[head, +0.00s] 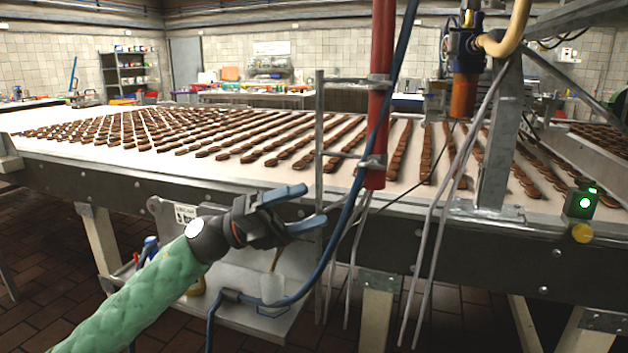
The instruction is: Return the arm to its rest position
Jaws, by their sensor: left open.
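My left arm, in a green quilted sleeve (140,295), comes in from the lower left of the head view. My left gripper (306,207) is open, its two blue-grey fingers apart and pointing right, with nothing seen between them. It appears in front of the conveyor's near side rail (400,218), below the belt's level in the picture. My right gripper is not in view.
A wide white conveyor belt (100,170) carries many rows of brown cookies (255,135). A red vertical pipe (381,80), a blue hose (335,240) and hanging cables are close right of the gripper. A green-lit control box (581,203) is at the right. A low shelf (240,310) is below.

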